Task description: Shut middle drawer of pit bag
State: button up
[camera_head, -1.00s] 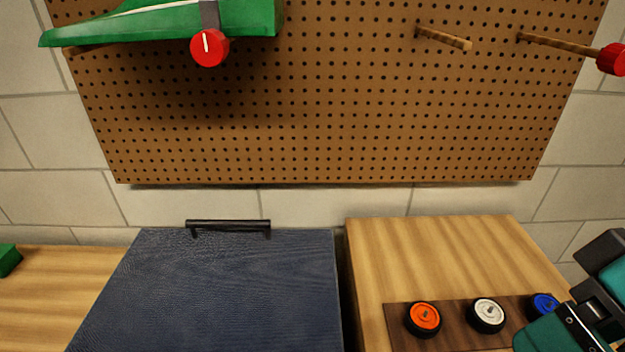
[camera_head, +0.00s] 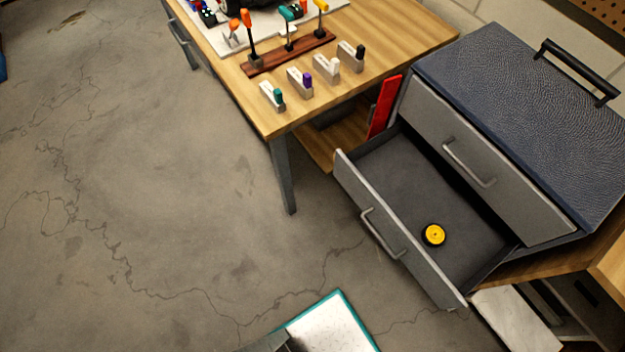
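The pit bag (camera_head: 520,110) stands at the right with a dark blue textured lid and a black top handle. Its upper drawer (camera_head: 522,205) has a grey front with a bar handle and is shut. Below it, one drawer (camera_head: 428,275) is pulled well out toward the lower left; I take it for the middle one. Its front has a bar handle (camera_head: 383,235). Inside it lies a small yellow wheel with a black tyre (camera_head: 433,235). Anything lower on the bag is hidden by this drawer. My gripper is out of view.
A wooden workbench (camera_head: 420,25) stands to the upper left, with a tool rack (camera_head: 290,52) and several small blocks. A red panel (camera_head: 384,106) stands close behind the open drawer. The concrete floor (camera_head: 190,170) in front of the drawer is largely clear.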

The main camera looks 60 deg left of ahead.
aim_at(402, 185)
jog(key=u, duration=0.15)
jog(key=k, duration=0.5)
jog(key=u, duration=0.7)
jog(key=i, duration=0.65)
jog(key=z, duration=1.75)
jog(key=k, duration=1.15)
jog(key=u, duration=2)
